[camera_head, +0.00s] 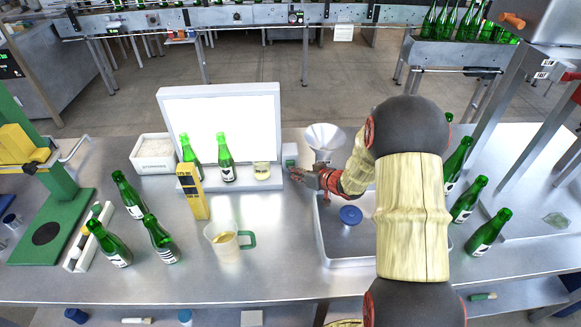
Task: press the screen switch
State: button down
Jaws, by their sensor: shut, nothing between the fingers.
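The lit white screen (220,115) stands upright at the back of the steel table, with two green bottles and a small glass on the ledge before it. A small grey box with a green face (290,152), which looks like the switch, stands just right of the screen. My gripper (294,172) is shut and empty, and points left just below and in front of this box. I cannot tell whether the fingertips touch the box.
A funnel (324,137) stands right behind my gripper. A steel tray (345,262) with a blue-topped item lies under my arm. A yellow device (191,193) and a jug (222,243) stand left. Several green bottles stand on both sides. The table between jug and tray is clear.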

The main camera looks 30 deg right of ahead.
jog(key=shift+s+r, duration=0.1)
jog(key=shift+s+a+p, duration=0.25)
jog(key=shift+s+a, duration=0.15)
jog(key=shift+s, duration=0.5)
jog(key=shift+s+a+p, duration=0.2)
jog(key=shift+s+a, duration=0.25)
jog(key=shift+s, duration=0.5)
jog(key=shift+s+a+p, duration=0.25)
jog(key=shift+s+a, duration=0.15)
jog(key=shift+s, duration=0.5)
jog(key=s+r+g+h, duration=0.1)
jog(key=s+r+h, duration=0.2)
jog(key=r, duration=0.6)
jog(key=s+r+g+h, duration=0.1)
jog(key=s+r+h, duration=0.15)
jog(key=r, duration=0.65)
jog(key=s+a+r+g, duration=0.1)
jog(key=s+a+r, duration=0.1)
jog(key=s+a, duration=0.3)
jog(key=s+a+r+g+y, duration=0.1)
jog(key=s+a, duration=0.4)
jog(key=s, duration=0.6)
jog(key=s+a+r+g+y, duration=0.1)
jog(key=s+a+r+g, duration=0.1)
jog(key=s+a, duration=0.3)
jog(key=s+r, duration=0.1)
jog(key=s, duration=0.2)
jog(key=shift+s+r, duration=0.25)
jog(key=shift+r, duration=0.05)
jog(key=shift+y, duration=0.25)
